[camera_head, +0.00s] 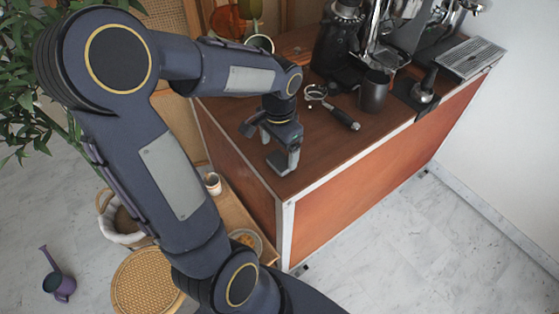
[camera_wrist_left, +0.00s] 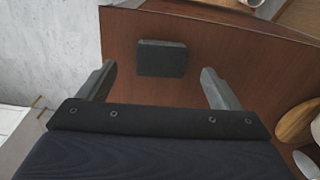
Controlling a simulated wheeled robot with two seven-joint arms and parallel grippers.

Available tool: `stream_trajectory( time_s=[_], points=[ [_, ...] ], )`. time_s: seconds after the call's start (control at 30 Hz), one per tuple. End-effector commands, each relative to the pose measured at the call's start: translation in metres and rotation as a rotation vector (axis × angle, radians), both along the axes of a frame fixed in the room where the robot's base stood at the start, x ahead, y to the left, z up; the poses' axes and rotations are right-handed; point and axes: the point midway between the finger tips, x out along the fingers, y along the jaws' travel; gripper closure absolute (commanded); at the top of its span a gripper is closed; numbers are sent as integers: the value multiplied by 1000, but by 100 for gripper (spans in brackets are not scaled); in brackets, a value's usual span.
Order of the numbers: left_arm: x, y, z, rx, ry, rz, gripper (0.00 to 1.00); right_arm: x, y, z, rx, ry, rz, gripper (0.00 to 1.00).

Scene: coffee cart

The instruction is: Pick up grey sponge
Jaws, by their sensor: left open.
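The grey sponge (camera_wrist_left: 162,58) is a dark grey block lying flat on the brown cart top (camera_wrist_left: 215,40) in the left wrist view. My left gripper (camera_wrist_left: 158,70) is open, with one finger on each side of the sponge's line and clear gaps to both. The sponge sits near the fingertips, and I see no contact. In the head view my left gripper (camera_head: 264,147) hangs over the near left corner of the cart top. I cannot make out the sponge there; the gripper and arm block that area. My right gripper is in neither view.
A portafilter (camera_head: 342,117) and a dark metal pitcher (camera_head: 373,91) stand right of my gripper. A black grinder (camera_head: 338,45) is behind. A drip tray (camera_head: 470,57) lies at the far right. Below the cart's left side is a low wooden bench with a cup (camera_head: 212,183).

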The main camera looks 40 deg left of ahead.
Motion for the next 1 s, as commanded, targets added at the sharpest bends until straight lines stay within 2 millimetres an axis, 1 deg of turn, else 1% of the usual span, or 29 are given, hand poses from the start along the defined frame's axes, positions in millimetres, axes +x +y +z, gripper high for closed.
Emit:
stream_trajectory(
  time_s=[0.17,0.3,0.4,0.6,0.63,0.9,1.0],
  points=[
    [0,2,-25,-3,7,1,15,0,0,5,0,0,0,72],
    [1,2,-44,-2,2,1,15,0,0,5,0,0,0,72],
    [1,2,-50,-2,1,2,15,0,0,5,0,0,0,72],
    [1,2,-50,-1,-1,2,15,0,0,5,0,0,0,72],
    [1,2,-50,-1,-1,2,16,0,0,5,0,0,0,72],
    [1,2,-50,-1,-2,2,51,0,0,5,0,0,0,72],
    [1,2,-50,-1,-2,2,63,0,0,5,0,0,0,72]
  ],
)
